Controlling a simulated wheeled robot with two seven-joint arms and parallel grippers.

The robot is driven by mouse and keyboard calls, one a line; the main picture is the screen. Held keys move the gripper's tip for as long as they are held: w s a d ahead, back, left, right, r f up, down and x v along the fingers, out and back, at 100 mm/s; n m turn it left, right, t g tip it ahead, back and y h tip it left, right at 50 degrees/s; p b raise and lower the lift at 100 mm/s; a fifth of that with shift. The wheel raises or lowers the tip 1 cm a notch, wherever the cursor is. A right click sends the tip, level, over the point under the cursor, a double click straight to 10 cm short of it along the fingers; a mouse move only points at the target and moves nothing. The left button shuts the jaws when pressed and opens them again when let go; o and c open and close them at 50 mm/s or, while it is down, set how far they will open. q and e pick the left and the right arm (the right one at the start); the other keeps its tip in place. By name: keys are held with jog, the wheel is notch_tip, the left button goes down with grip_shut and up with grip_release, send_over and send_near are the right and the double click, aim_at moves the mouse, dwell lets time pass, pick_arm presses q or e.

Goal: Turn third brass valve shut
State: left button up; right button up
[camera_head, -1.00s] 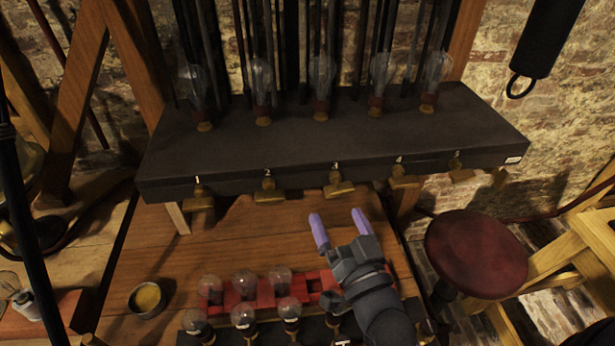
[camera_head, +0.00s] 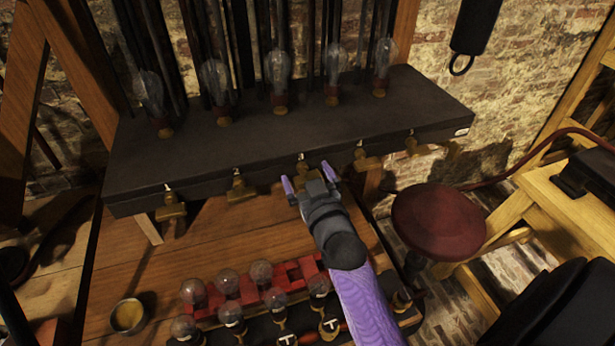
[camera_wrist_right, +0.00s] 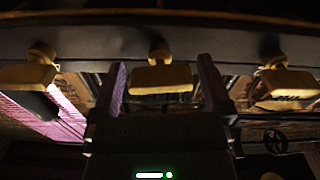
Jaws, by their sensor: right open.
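The third brass valve (camera_head: 302,164) hangs from the front edge of the dark shelf (camera_head: 250,140), partly hidden behind my right gripper (camera_head: 307,178). In the right wrist view, its wide brass handle (camera_wrist_right: 160,79) lies crosswise between the two fingers of my open right gripper (camera_wrist_right: 164,85). The fingers stand on either side of the handle with gaps; contact cannot be told. The second valve (camera_head: 240,187) and fourth valve (camera_head: 367,160) flank it. The first valve (camera_head: 171,211) and fifth valve (camera_head: 415,147) are farther out. My left gripper is not in view.
Several glass bulbs (camera_head: 278,75) stand on the shelf. More bulbs sit in a red rack (camera_head: 290,275) on the wooden table (camera_head: 220,240) below my right arm. A small bowl (camera_head: 127,316) is at the left, a red stool (camera_head: 438,220) at the right.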

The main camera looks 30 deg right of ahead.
jog(key=c, duration=1)
jog(key=shift+c, duration=0.6)
jog(key=shift+r+m+p, duration=0.25)
jog(key=shift+m+p, duration=0.35)
jog(key=shift+p, duration=0.15)
jog(key=shift+f+m+p, duration=0.1)
jog(key=shift+m+p, duration=0.2)
jog(key=shift+f, duration=0.1)
jog(key=o, duration=1)
jog(key=shift+o, duration=0.6)
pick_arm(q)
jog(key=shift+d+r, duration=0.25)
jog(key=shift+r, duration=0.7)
